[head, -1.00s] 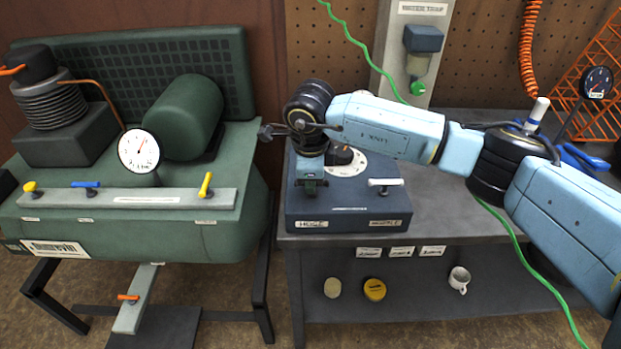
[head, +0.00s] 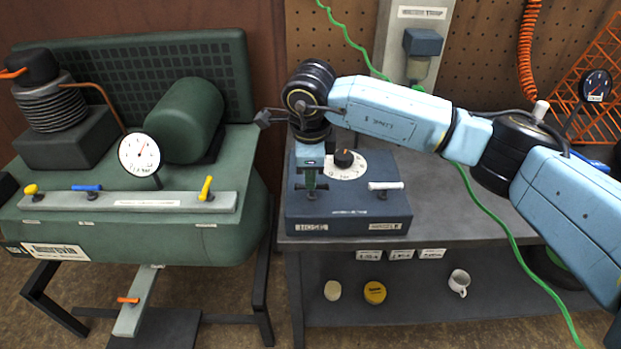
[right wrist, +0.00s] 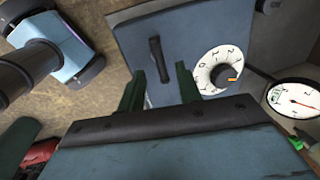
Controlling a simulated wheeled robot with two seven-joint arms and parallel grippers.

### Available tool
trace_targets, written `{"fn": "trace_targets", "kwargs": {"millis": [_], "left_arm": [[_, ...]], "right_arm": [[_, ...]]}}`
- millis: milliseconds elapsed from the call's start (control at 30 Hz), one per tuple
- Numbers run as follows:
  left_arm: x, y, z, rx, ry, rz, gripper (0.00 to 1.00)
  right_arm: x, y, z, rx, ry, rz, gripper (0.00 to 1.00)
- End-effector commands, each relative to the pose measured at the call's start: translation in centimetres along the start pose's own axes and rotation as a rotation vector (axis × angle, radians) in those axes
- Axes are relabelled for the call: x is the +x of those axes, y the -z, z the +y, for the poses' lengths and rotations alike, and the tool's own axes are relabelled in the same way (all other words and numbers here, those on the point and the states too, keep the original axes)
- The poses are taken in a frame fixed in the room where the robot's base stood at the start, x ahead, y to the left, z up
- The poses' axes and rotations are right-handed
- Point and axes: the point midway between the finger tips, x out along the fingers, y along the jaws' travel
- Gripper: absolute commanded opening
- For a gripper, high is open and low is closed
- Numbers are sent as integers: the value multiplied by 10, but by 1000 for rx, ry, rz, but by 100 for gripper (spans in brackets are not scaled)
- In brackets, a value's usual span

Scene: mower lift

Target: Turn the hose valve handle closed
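The hose valve handle (head: 311,188) is a dark bar on the blue-grey box, above the HOSE label. It lies left to right in the head view, roughly parallel to the white nozzle handle (head: 386,186). My right gripper (head: 311,178) points down over the hose handle. In the right wrist view the handle (right wrist: 157,58) stands just past the tips of my right gripper's (right wrist: 160,80) two dark green fingers, which are spread apart with a gap. Whether the tips straddle its lower end I cannot tell. My left gripper is not in view.
A compressor (head: 130,235) with a gauge and coloured handles stands at the left. A green hose (head: 490,212) crosses the bench (head: 450,215) at the right.

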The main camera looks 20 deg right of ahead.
Motion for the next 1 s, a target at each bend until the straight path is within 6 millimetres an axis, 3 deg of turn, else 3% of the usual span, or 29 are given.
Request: {"fn": "trace_targets", "kwargs": {"millis": [33, 200, 400, 867, 1000], "left_arm": [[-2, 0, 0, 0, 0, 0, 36], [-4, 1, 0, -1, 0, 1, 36], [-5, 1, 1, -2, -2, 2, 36], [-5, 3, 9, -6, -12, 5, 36], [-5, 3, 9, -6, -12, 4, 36]], "right_arm": [[-15, 0, -2, 0, 6, -1, 34], [-53, 0, -1, 0, 5, -1, 34], [-82, 0, -1, 1, 3, -1, 34], [-92, 0, 0, 0, 1, -1, 34], [-82, -17, 15, -18, -45, -77, 34]]}}
